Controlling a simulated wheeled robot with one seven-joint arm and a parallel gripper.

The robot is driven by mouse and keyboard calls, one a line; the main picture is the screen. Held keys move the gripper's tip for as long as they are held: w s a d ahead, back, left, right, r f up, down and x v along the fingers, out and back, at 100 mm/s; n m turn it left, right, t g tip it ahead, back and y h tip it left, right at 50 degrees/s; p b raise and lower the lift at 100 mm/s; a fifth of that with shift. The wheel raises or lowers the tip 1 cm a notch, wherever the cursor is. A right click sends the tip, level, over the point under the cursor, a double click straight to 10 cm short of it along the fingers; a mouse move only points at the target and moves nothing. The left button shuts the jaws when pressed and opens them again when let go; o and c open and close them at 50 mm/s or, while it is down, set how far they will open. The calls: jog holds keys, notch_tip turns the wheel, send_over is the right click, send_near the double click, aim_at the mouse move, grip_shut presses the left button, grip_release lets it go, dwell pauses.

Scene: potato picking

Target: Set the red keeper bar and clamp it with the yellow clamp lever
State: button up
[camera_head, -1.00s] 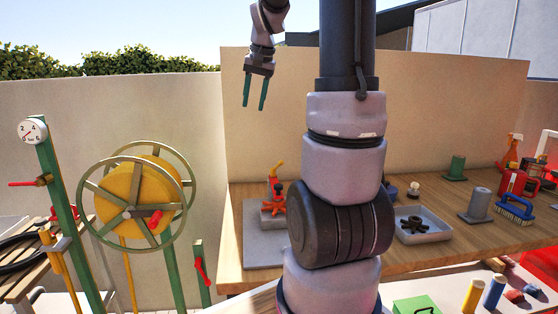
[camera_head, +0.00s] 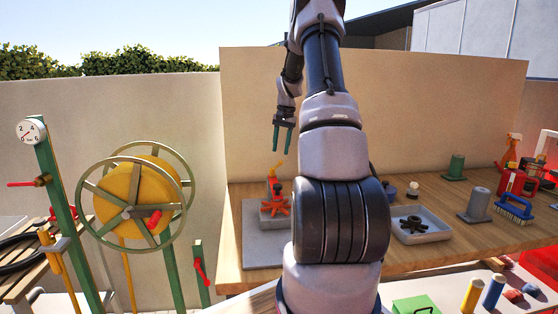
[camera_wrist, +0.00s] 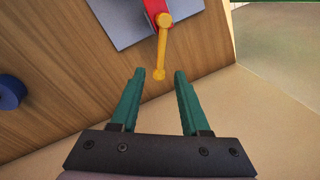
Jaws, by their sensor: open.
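The yellow clamp lever (camera_head: 278,169) stands up tilted from a small fixture on the bench, and it runs between my fingers' directions in the wrist view (camera_wrist: 161,48). A red part (camera_head: 271,184) at the lever's base also shows in the wrist view (camera_wrist: 152,9); I cannot tell whether it is the keeper bar. An orange-red star knob (camera_head: 276,205) sits on the fixture's grey block. My gripper (camera_head: 282,152) is open and empty, with green fingers pointing down just above the lever. In the wrist view (camera_wrist: 157,74) the lever's knobbed end lies near the gap between the fingertips.
The fixture stands on a grey plate (camera_head: 260,248) at the left of the wooden bench (camera_head: 235,192). A grey tray (camera_head: 436,238) with a black knob lies to the right of my arm. A wall panel (camera_head: 240,110) rises behind. A yellow reel (camera_head: 140,185) stands at the left.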

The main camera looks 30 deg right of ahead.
aim_at(279, 164)
jog(key=f, duration=0.5)
jog(key=shift+w+a+f, duration=0.15)
jog(key=shift+w+a, duration=0.1)
jog(key=shift+w, duration=0.05)
grip_shut()
dwell(1.1)
